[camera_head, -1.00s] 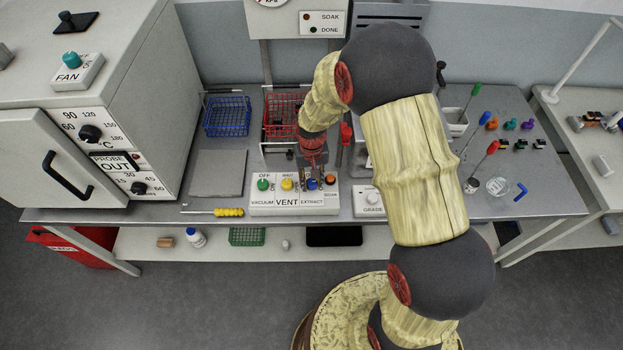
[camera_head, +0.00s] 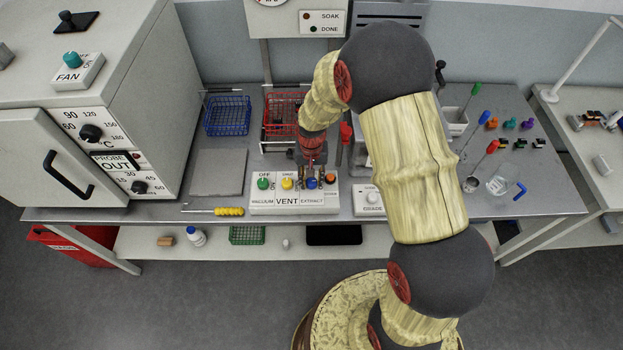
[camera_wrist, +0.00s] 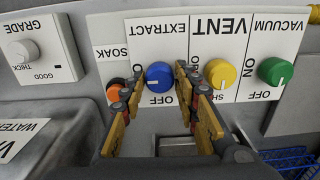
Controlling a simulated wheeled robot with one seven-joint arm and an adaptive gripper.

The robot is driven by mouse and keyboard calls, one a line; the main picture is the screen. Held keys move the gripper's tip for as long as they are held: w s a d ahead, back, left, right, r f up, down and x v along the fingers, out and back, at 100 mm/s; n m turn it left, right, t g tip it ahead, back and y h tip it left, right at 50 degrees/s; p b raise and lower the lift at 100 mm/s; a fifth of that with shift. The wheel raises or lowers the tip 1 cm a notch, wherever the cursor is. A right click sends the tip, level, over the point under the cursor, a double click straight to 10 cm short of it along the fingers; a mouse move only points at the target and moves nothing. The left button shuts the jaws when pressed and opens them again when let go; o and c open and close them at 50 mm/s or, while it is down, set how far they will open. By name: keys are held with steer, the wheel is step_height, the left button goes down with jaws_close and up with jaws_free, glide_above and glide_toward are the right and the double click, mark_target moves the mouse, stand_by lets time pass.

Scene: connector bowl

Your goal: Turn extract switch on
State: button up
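The extract switch is a blue knob (camera_wrist: 158,75) on a white panel (camera_head: 266,208), under the label EXTRACT in the upside-down wrist view. A small pale mark on it seems to face the OFF lettering. The blue knob also shows in the head view (camera_head: 312,183), partly covered by my fingers. My gripper (camera_wrist: 158,80) is open, with one finger on each side of the blue knob and a visible gap to it. It also shows in the head view (camera_head: 311,181). The ON lettering of this knob is largely hidden.
An orange SOAK knob (camera_wrist: 115,91) is close beside one finger. A yellow VENT knob (camera_wrist: 220,73) is near the other, with a green VACUUM knob (camera_wrist: 275,71) beyond. A GRADE box (camera_head: 372,201) stands right of the panel. A red wire basket (camera_head: 283,112) is behind.

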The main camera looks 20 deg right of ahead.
mark_target(311, 181)
steer(key=o, duration=0.3)
step_height(311, 181, up, 12)
stand_by(0.8)
stand_by(0.4)
steer(key=s+r+n+t+b, duration=0.1)
steer(key=s+r+t, duration=0.1)
steer(key=s+r, duration=0.4)
steer(key=s+r+n+t+b, duration=0.1)
steer(key=s+r+b, duration=0.1)
steer(key=s+r, duration=0.4)
steer(key=s+r+n+t+b, duration=0.1)
steer(key=s+r+t, duration=0.1)
steer(key=s+r, duration=0.4)
steer(key=shift+s+d+r+n+t+b, duration=0.1)
steer(key=shift+s+n+t+b, duration=0.1)
steer(key=shift+s, duration=0.95)
steer(key=shift+s+r+n+t+b, duration=0.1)
steer(key=shift+s+n, duration=0.1)
steer(key=shift+s, duration=0.95)
